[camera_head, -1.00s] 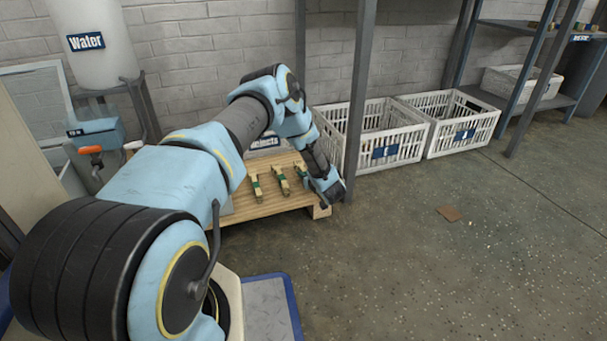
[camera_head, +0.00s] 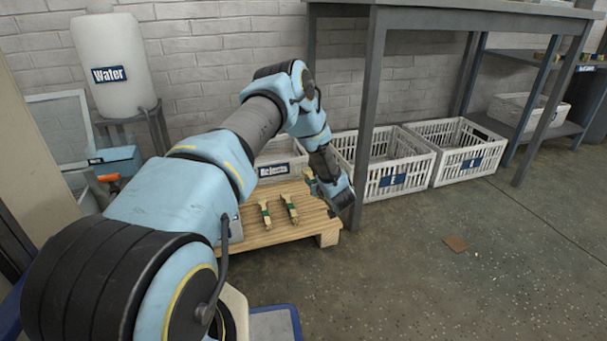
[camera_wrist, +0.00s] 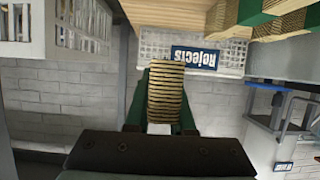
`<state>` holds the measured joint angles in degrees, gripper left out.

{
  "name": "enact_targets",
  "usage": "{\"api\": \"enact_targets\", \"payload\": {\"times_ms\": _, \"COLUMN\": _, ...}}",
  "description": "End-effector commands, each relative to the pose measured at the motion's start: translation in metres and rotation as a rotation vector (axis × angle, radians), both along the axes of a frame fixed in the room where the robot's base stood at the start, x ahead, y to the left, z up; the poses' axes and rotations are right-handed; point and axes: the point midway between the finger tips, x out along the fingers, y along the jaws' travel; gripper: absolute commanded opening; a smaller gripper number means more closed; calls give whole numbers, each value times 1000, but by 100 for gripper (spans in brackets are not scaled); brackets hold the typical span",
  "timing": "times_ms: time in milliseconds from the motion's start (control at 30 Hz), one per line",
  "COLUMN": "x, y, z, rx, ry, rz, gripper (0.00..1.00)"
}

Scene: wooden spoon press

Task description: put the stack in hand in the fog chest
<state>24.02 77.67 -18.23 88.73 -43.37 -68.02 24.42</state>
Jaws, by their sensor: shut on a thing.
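My gripper (camera_head: 318,188) is shut on a stack of thin wooden pieces with green at its sides, seen end-on in the wrist view (camera_wrist: 166,92). In the head view the held stack (camera_head: 308,175) is mostly hidden by my gripper, just above the right part of a wooden pallet (camera_head: 270,237). I cannot make out which container is the fog chest. A blue-grey box (camera_head: 117,160) with a small unreadable label stands at the left.
Two banded stacks (camera_head: 265,213) (camera_head: 290,209) lie on the pallet, with a Rejects crate (camera_head: 284,167) behind. Two white crates (camera_head: 395,181) (camera_head: 470,161) stand under a grey table (camera_head: 450,22). A water tank (camera_head: 115,65) stands at left. The floor at right is mostly clear.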

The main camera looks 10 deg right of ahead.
Motion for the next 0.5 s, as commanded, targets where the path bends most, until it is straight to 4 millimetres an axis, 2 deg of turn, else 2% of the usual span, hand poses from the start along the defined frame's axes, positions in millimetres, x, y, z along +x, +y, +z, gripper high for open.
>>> {"api": "enact_targets", "payload": {"times_ms": 67, "x": 1, "y": 13, "z": 14, "rx": 3, "ry": 0, "rz": -3, "gripper": 0}}
{"api": "enact_targets", "payload": {"times_ms": 167, "x": 1, "y": 45, "z": 30, "rx": 4, "ry": 2, "rz": -15, "gripper": 0}}
{"api": "enact_targets", "payload": {"times_ms": 267, "x": -4, "y": 92, "z": 51, "rx": 6, "ry": 3, "rz": -39, "gripper": 0}}
{"api": "enact_targets", "payload": {"times_ms": 367, "x": -18, "y": 142, "z": 74, "rx": 6, "ry": 4, "rz": -72, "gripper": 0}}
{"api": "enact_targets", "payload": {"times_ms": 400, "x": -25, "y": 162, "z": 82, "rx": 6, "ry": 5, "rz": -83, "gripper": 0}}
{"api": "enact_targets", "payload": {"times_ms": 500, "x": -47, "y": 204, "z": 102, "rx": 4, "ry": 6, "rz": -109, "gripper": 0}}
